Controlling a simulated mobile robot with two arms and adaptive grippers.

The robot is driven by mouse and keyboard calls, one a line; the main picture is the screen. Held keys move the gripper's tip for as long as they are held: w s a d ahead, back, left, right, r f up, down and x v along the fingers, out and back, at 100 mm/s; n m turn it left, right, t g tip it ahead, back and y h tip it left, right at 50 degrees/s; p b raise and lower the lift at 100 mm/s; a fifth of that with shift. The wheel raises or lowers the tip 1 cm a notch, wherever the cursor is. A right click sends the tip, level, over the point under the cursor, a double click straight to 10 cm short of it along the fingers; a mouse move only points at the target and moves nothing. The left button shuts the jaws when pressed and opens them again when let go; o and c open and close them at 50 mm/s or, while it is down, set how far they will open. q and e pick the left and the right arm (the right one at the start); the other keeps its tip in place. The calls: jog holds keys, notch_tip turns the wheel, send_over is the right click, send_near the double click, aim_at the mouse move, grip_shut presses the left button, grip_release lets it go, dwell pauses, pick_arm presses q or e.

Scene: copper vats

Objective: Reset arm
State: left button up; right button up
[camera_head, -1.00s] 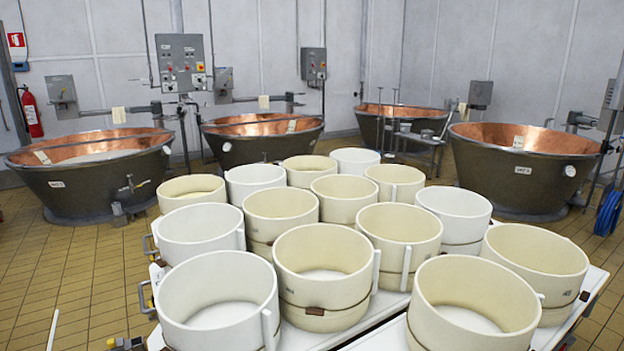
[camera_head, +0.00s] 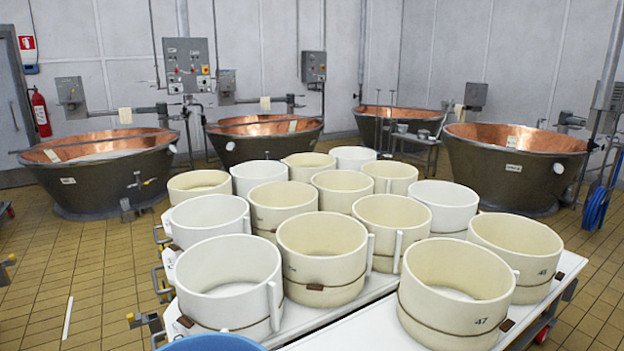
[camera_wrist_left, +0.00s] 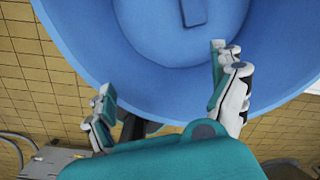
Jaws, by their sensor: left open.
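My left gripper (camera_wrist_left: 165,90) is open in the left wrist view, its two fingers spread apart with nothing between them that I can see held. A large round blue container (camera_wrist_left: 270,60) fills the upper part of that view, beyond the fingers; whether a finger touches it I cannot tell. A blue rim (camera_head: 212,343) also shows at the bottom edge of the head view. Neither gripper shows in the head view.
Cream and white round moulds (camera_head: 323,255) crowd a white table (camera_head: 350,325) in front of me. Several copper vats (camera_head: 100,175) stand behind it. A blue coiled hose (camera_head: 597,207) hangs at the right. Tiled floor is open at the left (camera_head: 50,270).

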pick_arm(q)
jog(key=s+d+n+t+h, duration=0.1)
jog(key=s+d+n, duration=0.3)
jog(key=d, duration=0.3)
jog(key=s+d+n+h, duration=0.1)
jog(key=s+d+n, duration=0.35)
jog(key=d, duration=0.25)
jog(key=s+a+r+n+t+y, duration=0.1)
jog(key=s+a+r+n, duration=0.1)
jog(key=s+a+n, duration=0.35)
jog(key=s+a+r+n+y, duration=0.1)
jog(key=s+a+r+n, duration=0.1)
jog(key=s+n, duration=0.55)
notch_tip(320, 180, down, 33)
jog(key=b, duration=0.9)
jog(key=s+a+f+g+b, duration=0.1)
jog(key=s+f+b, duration=0.2)
jog(key=s+f, duration=0.5)
jog(key=s+a+f+g+b, duration=0.1)
jog(key=s+f+b, duration=0.3)
jog(key=f, duration=1.2)
jog(key=s, duration=0.4)
jog(key=shift+s+a+f+n, duration=0.15)
jog(key=shift+f+n, duration=0.2)
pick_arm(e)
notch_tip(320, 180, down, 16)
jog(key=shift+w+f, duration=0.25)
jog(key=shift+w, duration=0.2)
